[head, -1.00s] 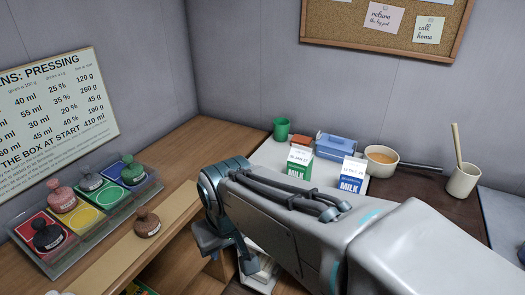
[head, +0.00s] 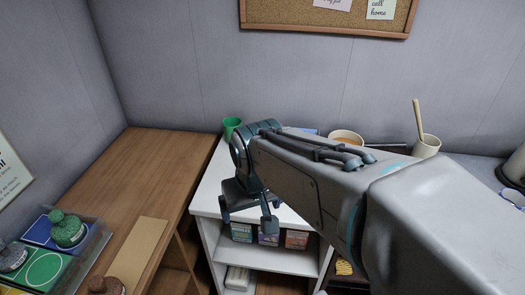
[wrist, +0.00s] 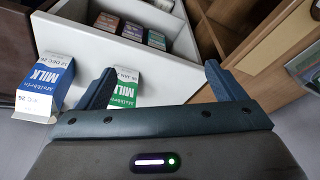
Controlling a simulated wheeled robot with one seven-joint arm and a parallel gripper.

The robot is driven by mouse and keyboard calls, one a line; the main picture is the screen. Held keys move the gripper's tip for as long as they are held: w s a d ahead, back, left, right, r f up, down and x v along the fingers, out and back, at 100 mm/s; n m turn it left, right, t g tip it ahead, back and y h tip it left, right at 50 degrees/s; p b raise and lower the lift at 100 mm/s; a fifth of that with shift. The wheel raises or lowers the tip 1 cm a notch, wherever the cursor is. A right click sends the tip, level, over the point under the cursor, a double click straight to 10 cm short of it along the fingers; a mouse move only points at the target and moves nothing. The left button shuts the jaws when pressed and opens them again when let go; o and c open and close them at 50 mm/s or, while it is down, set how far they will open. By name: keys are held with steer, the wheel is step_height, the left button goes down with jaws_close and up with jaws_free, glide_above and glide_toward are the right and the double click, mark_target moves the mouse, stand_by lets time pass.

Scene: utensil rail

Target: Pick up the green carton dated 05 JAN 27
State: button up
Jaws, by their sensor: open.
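A green and white milk carton (wrist: 125,88) shows in the wrist view, just right of my left finger, which overlaps its edge; the palm hides its lower part. Its date is too small and partly covered to read surely. A blue and white milk carton (wrist: 45,85) is left of that finger, outside the jaws. My gripper (wrist: 160,82) is open and empty, with a wide gap right of the green carton.
Several small boxes (head: 268,238) stand on the shelf below the white top.

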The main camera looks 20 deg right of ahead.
steer(key=w+d+r+m+h+p, duration=0.1)
steer(key=w+d+r+m+p, duration=0.1)
steer(key=w+d+r+m, duration=0.25)
steer(key=w+d+r+m+h+p, duration=0.1)
steer(key=w+d+r+p, duration=0.1)
steer(key=w+d+r, duration=0.45)
steer(key=shift+t, duration=0.3)
steer(key=x, duration=0.3)
steer(key=a+x, duration=0.1)
steer(key=x, duration=0.3)
steer(key=w+p+x, duration=0.1)
steer(key=x, duration=0.3)
steer(key=shift+a, duration=0.1)
steer(key=shift+p+x, duration=0.55)
steer(key=shift+x, duration=2.35)
steer(key=shift+s+a, duration=0.1)
steer(key=shift+s, duration=0.05)
